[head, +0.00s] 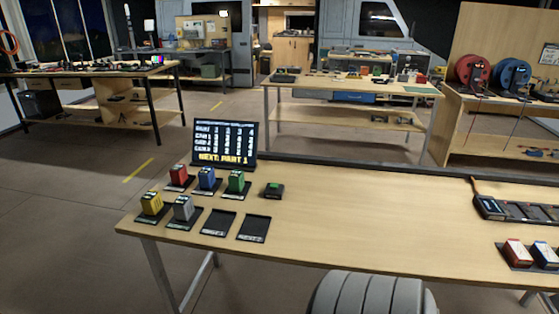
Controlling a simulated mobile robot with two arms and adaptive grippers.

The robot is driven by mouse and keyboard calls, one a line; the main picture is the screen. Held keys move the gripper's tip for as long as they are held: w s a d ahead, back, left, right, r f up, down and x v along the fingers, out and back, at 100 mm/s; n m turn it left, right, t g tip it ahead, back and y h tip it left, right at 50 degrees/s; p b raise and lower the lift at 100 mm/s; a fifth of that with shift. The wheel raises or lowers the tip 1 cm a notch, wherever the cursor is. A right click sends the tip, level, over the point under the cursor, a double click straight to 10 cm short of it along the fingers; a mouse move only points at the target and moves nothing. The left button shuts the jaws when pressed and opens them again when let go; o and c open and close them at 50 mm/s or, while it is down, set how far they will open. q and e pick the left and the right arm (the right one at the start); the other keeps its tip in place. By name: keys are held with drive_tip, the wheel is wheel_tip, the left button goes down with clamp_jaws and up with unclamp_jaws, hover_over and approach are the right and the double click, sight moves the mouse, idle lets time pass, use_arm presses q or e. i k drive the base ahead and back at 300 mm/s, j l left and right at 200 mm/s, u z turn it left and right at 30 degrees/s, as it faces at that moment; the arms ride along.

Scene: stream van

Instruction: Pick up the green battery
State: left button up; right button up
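The green battery (236,181) stands upright on a dark plate near the back left of the near wooden table (330,230). It is at the right end of a row with a red battery (179,174) and a blue battery (207,178). A yellow battery (152,202) and a grey battery (184,208) stand in front of that row. Neither of my grippers is in view.
A display (225,143) stands behind the batteries. Right of the green battery lies a small black device (274,191). Two flat black plates (219,222) (254,228) are empty. A dark tray (520,211) and more blocks (518,253) are at the right. The table's middle is clear.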

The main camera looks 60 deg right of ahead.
sight(236, 179)
drive_tip(key=z, duration=1.75)
drive_tip(key=i+j+z, duration=0.55)
drive_tip(key=j+z, duration=0.15)
